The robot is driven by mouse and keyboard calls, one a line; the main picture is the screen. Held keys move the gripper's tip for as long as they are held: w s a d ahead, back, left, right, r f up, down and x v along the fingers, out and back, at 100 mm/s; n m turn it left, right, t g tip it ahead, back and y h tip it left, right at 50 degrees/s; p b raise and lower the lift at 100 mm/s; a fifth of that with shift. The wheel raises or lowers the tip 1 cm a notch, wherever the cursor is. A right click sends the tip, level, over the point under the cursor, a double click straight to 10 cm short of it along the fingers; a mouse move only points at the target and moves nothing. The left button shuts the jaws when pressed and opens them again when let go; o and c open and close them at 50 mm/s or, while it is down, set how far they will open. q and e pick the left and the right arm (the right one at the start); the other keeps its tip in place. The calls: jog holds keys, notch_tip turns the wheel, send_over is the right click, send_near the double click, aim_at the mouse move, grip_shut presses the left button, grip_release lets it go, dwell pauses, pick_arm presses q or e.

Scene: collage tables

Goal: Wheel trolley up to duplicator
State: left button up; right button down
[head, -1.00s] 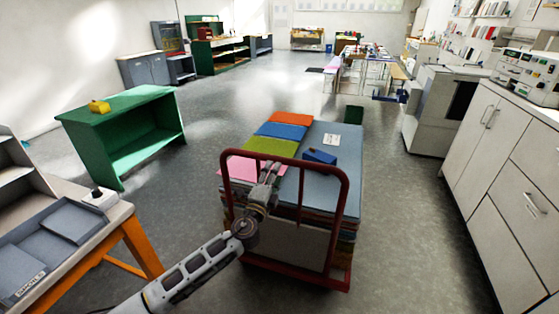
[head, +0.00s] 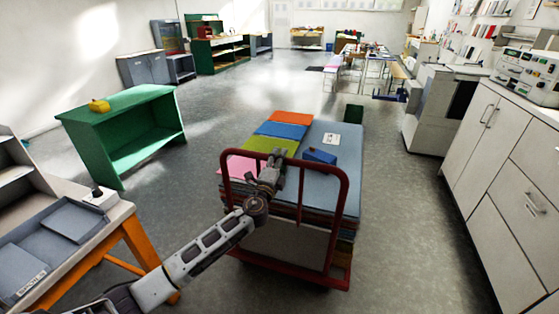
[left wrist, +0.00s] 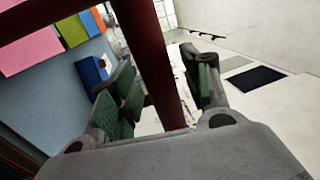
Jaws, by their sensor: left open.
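The trolley is a red-framed cart with its upright red handle (head: 338,172) facing me. It carries a stack of coloured sheets and a large blue-grey board (head: 334,178). My left gripper (head: 277,157) is open at the handle's top bar. In the left wrist view the red bar (left wrist: 148,50) passes between the spread green-padded fingers (left wrist: 165,75), which are not closed on it. A grey-white floor-standing machine (head: 436,108), which looks like the duplicator, stands ahead to the right of the trolley. My right gripper is not in view.
White cabinets (head: 490,150) line the right side, with a control-panel device (head: 530,75) on top. A green shelf unit (head: 125,125) and a bench with orange legs (head: 135,240) stand left. Open grey floor lies ahead of the trolley and on both sides.

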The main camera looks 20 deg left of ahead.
pick_arm(q)
jog(key=shift+w, duration=0.1)
grip_shut()
dwell(0.4)
jog(key=shift+w+r, duration=0.1)
jog(key=shift+w, duration=0.05)
